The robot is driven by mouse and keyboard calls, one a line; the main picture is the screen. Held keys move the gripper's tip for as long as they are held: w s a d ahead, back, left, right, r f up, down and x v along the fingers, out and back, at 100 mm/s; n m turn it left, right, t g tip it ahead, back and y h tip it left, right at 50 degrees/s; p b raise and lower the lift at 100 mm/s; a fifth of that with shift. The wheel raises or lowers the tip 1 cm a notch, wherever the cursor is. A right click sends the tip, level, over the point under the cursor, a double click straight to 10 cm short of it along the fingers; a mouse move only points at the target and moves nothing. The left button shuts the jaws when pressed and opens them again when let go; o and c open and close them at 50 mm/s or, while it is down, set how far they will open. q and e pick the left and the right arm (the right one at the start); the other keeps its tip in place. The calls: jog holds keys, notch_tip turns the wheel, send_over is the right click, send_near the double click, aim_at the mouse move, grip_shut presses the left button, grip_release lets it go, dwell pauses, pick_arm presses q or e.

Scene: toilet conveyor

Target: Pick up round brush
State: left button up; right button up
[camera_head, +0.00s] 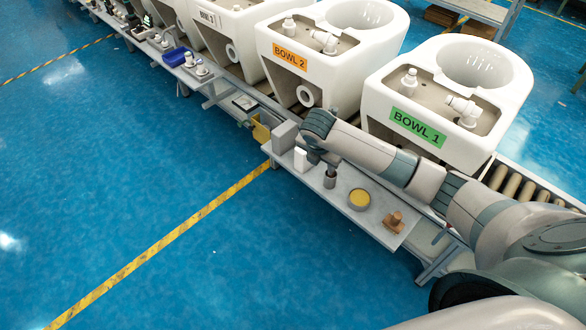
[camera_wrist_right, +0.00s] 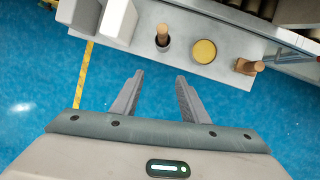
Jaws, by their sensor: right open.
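On the grey side table, a dark cylinder with a wooden handle (camera_wrist_right: 162,38) stands upright; its dark body (camera_head: 330,181) shows just below my right gripper in the head view. A smaller wooden-handled piece (camera_wrist_right: 248,66) stands at the table's right end, also visible in the head view (camera_head: 394,222). I cannot tell for sure which is the round brush. My right gripper (camera_wrist_right: 158,80) is open and empty, its fingers pointing towards the table and apart from these things. In the head view the wrist partly hides the gripper (camera_head: 322,158). My left gripper is not in view.
A round yellow-topped tin (camera_head: 360,199) stands between the two wooden-handled things. Grey and white boxes (camera_head: 285,137) stand at the table's left end. A white toilet bowl marked BOWL 1 (camera_head: 385,88) sits on the conveyor behind. The blue floor (camera_head: 180,250) in front is clear.

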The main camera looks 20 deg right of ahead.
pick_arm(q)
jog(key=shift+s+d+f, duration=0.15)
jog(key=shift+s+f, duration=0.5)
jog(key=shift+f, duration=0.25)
pick_arm(e)
jog(key=shift+n+h, duration=0.4)
jog(key=shift+n, duration=0.3)
jog(key=d, duration=0.1)
jog(key=w+d+r, duration=0.2)
jog(key=d, duration=0.1)
jog(key=shift+w+r, duration=0.2)
jog(key=shift+w, duration=0.05)
jog(key=shift+f, duration=0.1)
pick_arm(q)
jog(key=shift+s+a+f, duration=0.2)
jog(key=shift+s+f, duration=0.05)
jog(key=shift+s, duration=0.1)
pick_arm(e)
jog(key=x, duration=1.2)
jog(key=shift+a, duration=0.1)
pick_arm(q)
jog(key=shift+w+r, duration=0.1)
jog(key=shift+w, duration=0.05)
